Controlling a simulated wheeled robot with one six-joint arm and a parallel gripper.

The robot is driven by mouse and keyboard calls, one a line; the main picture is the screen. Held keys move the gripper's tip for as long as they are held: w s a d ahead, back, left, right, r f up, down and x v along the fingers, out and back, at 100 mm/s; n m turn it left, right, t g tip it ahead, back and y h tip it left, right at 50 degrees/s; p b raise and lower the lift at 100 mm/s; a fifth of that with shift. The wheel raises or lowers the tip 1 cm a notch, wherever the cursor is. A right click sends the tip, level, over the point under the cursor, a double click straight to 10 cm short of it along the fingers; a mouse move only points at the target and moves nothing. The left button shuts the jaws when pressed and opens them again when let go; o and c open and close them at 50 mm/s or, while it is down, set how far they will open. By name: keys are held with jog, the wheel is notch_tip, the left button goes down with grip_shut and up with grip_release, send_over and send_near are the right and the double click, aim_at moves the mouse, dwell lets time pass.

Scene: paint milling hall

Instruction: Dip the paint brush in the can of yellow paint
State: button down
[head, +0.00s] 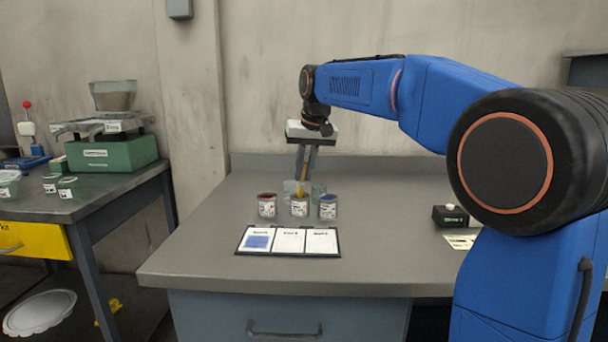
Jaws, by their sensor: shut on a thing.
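Three small clear cans with white labels stand in a row on the grey workbench. The left can (267,207) holds red paint, the middle can of yellow paint (299,208) shows yellow at its top, and the right can (328,209) holds blue. My gripper (304,176) points down above the middle can and is shut on the paint brush (303,184), of which only a thin tan part shows between the fingers. The brush's lower end is at the middle can's mouth; I cannot tell whether its bristles touch the paint.
Clear glassware (318,188) stands just behind the cans. In front lies a dark board (289,254) with three white cards; the left card has a blue swatch. A small dark box (450,215) sits to the right. A side table with a green scale (112,152) stands left.

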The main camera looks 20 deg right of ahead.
jog(key=shift+r, duration=3.1)
